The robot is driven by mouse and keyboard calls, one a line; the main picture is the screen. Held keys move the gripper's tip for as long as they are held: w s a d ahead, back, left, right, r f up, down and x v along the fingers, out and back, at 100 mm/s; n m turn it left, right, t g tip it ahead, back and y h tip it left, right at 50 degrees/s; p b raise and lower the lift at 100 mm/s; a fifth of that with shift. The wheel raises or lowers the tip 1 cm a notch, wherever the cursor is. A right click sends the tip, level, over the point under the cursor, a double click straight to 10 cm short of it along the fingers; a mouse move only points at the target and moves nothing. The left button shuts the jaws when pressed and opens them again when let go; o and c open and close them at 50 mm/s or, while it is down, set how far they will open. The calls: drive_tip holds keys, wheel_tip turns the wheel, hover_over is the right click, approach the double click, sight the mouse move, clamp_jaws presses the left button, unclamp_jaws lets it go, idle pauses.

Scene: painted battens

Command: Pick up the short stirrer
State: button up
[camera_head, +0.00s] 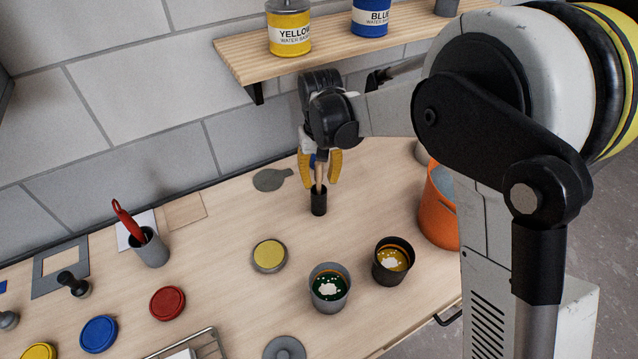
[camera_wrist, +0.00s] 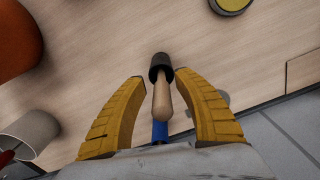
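The short stirrer is a pale wooden stick (camera_head: 319,173) standing upright in a small black holder (camera_head: 319,203) on the bench. The wrist view shows its wooden shaft (camera_wrist: 163,98), a blue upper end (camera_wrist: 160,131) and the dark holder (camera_wrist: 159,65). My gripper (camera_head: 319,180) points down over the holder, its two yellow fingers around the stick. In the wrist view the fingers (camera_wrist: 160,77) are spread, with a visible gap on each side of the shaft. The stirrer's lower end is hidden in the holder.
A grey pot (camera_head: 149,248) with a red-handled tool stands at left. Two open paint pots (camera_head: 329,304) (camera_head: 393,276) and a yellow-topped lid (camera_head: 269,256) are in front. An orange bucket (camera_head: 436,212) stands right. A wall shelf (camera_head: 345,48) with paint cans hangs behind my gripper.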

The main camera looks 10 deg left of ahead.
sight(319, 186)
drive_tip(key=f, duration=0.3)
drive_tip(key=shift+w+a+f+b, duration=0.2)
drive_tip(key=shift+f+b, duration=0.15)
drive_tip(key=shift+r, duration=0.1)
clamp_jaws()
wheel_tip(319, 186, up, 28)
drive_tip(key=p, duration=0.5)
drive_tip(key=shift+p, duration=0.35)
